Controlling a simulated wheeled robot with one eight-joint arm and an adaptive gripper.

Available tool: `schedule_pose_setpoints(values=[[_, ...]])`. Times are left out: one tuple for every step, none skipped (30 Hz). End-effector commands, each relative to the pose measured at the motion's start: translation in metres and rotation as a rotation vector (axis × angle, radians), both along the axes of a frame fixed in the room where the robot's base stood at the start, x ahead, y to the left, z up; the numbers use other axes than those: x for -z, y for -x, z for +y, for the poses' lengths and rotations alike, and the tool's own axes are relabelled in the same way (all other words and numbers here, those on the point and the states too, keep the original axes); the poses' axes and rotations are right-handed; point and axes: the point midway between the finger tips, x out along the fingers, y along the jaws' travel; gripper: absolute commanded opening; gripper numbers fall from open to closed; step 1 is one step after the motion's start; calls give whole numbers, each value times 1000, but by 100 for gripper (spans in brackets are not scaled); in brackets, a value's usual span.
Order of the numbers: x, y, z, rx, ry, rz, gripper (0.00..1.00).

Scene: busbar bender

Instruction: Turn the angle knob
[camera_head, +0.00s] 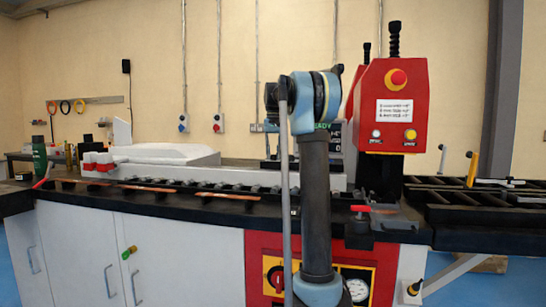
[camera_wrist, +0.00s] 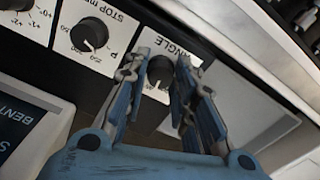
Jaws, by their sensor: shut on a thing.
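The angle knob (camera_wrist: 160,68) is a small round black knob on a white label plate marked "ANGLE" in the wrist view. The label appears tilted and partly covered by the fingers. My gripper (camera_wrist: 161,62) has one finger on each side of the knob and is shut on it. The knob's pointer mark is not clear from here. In the head view my arm stands in front of the machine, and the gripper and knob are hidden.
A second black knob (camera_wrist: 89,35) labelled "STOP" sits left of the angle knob, with part of another further left. A screen (camera_wrist: 28,125) is at lower left. In the head view, the red machine head (camera_head: 391,105) with an emergency stop (camera_head: 398,77) stands right of my arm.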

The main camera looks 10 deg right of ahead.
Motion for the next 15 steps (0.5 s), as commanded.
schedule_pose_setpoints(values=[[0,0,0,-32,0,-1,1],[0,0,0,-55,0,-1,1],[0,0,0,-87,0,-1,1],[0,0,0,-112,0,-1,1],[0,0,0,-136,0,-1,1],[0,0,0,-169,0,-1,1],[0,0,0,-193,0,-1,1],[0,0,0,-217,0,-1,1],[0,0,0,-249,0,-1,1],[0,0,0,-273,0,-1,1],[0,0,0,-296,1,-1,1],[0,0,-1,-325,1,-1,1],[0,0,-1,-346,1,-1,1],[0,0,-1,-367,1,-1,1],[0,0,-1,-393,1,-1,1]])
